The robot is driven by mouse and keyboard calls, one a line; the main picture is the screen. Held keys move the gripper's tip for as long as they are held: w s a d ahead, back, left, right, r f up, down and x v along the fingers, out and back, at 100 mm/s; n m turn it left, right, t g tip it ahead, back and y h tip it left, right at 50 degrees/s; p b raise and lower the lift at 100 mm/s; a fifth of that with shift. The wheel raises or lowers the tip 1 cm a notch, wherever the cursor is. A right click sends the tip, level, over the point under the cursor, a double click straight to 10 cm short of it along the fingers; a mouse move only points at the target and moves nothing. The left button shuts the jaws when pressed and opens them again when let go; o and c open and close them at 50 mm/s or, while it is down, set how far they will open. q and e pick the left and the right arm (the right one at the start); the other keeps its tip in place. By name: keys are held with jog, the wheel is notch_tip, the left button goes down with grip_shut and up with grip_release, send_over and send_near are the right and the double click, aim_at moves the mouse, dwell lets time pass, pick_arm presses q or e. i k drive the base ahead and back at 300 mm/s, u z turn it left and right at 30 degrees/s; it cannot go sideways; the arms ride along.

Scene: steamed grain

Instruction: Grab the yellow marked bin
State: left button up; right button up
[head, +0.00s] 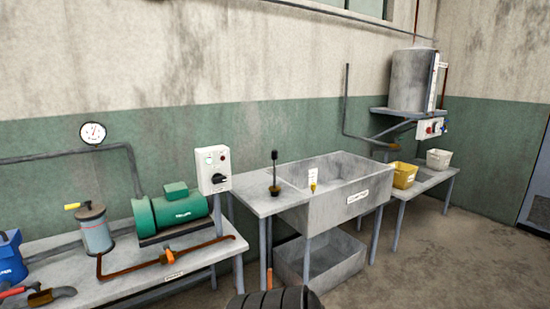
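A yellow bin (404,175) with a white label stands on a low grey table (428,183) at the right, beyond the sink. A whitish bin (438,159) stands to its right on the same table. Both bins look upright and nothing touches the yellow one. Neither of my grippers is in view.
A big grey stone sink (346,207) stands in the middle, with a grey trough (320,258) on the floor under it. A bench (205,256) with a green motor (178,210) and pipes is at the left. A grey tank (412,80) hangs above the bins. Bare floor (460,255) lies at right.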

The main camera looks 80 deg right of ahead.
aim_at(404, 174)
jog(key=z, duration=3.9)
